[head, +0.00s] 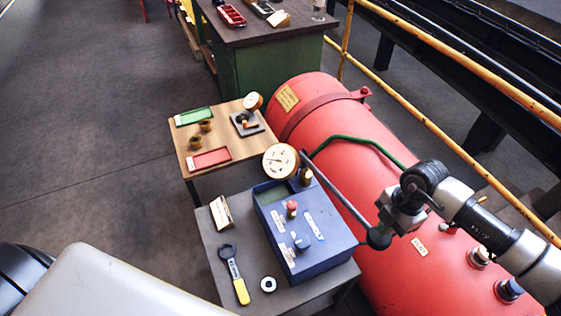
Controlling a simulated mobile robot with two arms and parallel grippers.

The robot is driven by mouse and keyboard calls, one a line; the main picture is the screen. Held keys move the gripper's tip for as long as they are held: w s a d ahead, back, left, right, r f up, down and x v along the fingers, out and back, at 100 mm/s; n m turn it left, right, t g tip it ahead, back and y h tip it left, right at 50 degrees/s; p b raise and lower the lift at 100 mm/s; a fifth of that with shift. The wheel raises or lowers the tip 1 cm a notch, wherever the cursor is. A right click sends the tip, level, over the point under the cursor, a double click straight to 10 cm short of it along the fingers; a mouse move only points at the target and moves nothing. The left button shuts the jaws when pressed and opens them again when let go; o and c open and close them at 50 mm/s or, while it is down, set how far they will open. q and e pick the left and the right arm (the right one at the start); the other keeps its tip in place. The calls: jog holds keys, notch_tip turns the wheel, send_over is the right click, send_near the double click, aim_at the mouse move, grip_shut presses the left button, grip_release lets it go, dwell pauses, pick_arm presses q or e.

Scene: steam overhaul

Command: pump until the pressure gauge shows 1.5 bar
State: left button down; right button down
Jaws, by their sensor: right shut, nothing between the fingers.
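A blue pump box (335,253) stands on a grey table, with a red knob (291,206) and a blue knob (301,241) on top. A round pressure gauge (281,161) with a pale face and brass rim stands at its back; its reading is too small to tell. A dark pump lever (338,191) slants down to the right from near the gauge and ends in a black ball (379,238). My right gripper (386,217) is shut and empty, close by the ball; I cannot tell whether they touch. My left gripper is out of view.
A large red tank (345,130) lies behind the box, with a green pipe (355,139) above it. A wrench (235,274), a ring (268,284) and a card (221,212) lie on the grey table. A wooden table (181,140) holds trays and a smaller gauge (253,101).

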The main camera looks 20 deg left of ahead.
dwell(0.3)
notch_tip(320, 180, down, 17)
jog(key=b, duration=1.2)
notch_tip(320, 180, up, 17)
jog(key=p, duration=1.4)
jog(key=shift+r, duration=0.15)
jog(key=shift+f, duration=0.3)
notch_tip(320, 180, down, 16)
jog(key=b, duration=1.2)
notch_tip(320, 180, up, 16)
jog(key=p, duration=1.4)
jog(key=shift+r+p, duration=0.25)
jog(key=shift+p, duration=0.15)
jog(key=shift+f, duration=0.1)
